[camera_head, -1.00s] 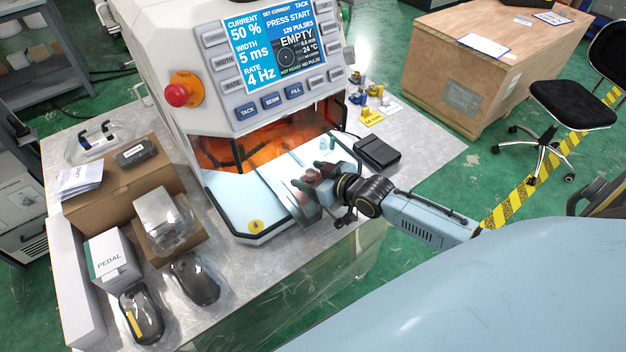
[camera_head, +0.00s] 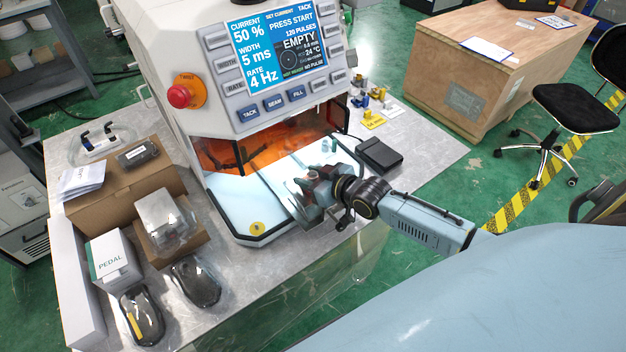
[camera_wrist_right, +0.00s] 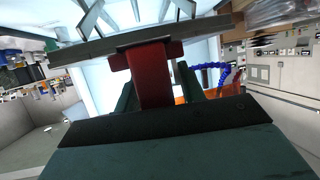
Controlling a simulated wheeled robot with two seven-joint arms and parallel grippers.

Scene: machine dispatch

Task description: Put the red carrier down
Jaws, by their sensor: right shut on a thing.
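My right gripper (camera_head: 314,187) is at the front opening of the white machine (camera_head: 300,150), over its pale front ledge. In the right wrist view its green fingers (camera_wrist_right: 155,95) are shut on the red carrier (camera_wrist_right: 154,78), on a red upright part. A grey plate (camera_wrist_right: 95,50) crosses above this red part, with bright metal pieces at the top edge. In the head view the gripper hides most of the carrier, and I cannot tell whether it touches the ledge. My left gripper is not in view.
A black pedal (camera_head: 379,153) lies right of the machine, with small yellow and blue parts (camera_head: 373,120) behind it. Boxes and two dark mouse-shaped objects (camera_head: 195,283) crowd the table's left side. The metal table (camera_head: 425,135) has bare room at the right.

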